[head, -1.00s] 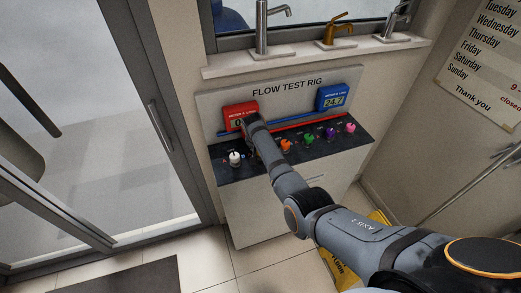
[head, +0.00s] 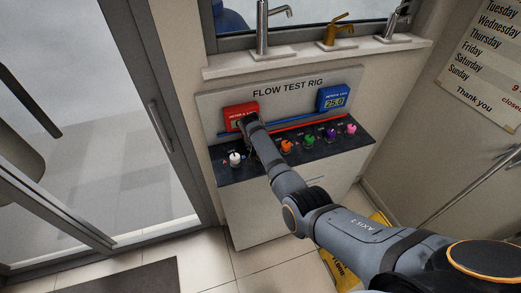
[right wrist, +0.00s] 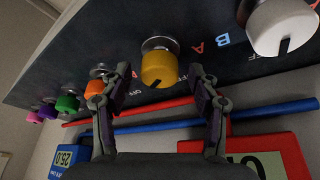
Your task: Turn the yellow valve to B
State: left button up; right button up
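The yellow valve (right wrist: 160,68) is a round knob in the right wrist view, with a dark mark on its lower edge in that picture. An "A" and "OFF" are printed on the panel to its right; no B mark shows clearly on its left side. My right gripper (right wrist: 160,75) is open, with one finger on each side of the knob; visible gaps separate the fingers from it. In the head view my right arm covers the yellow valve, and the gripper (head: 246,120) is small and partly hidden. My left gripper is not in view.
A white valve (head: 235,159) and an orange valve (head: 286,146) flank the yellow one; green, purple and pink knobs follow. The red meter (head: 241,114) and blue meter (head: 333,99) are on the backboard. Red and blue pipes run close by.

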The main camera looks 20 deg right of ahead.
jog(key=shift+r, duration=0.15)
jog(key=v, duration=1.1)
jog(key=shift+r, duration=0.35)
jog(key=shift+s, duration=0.2)
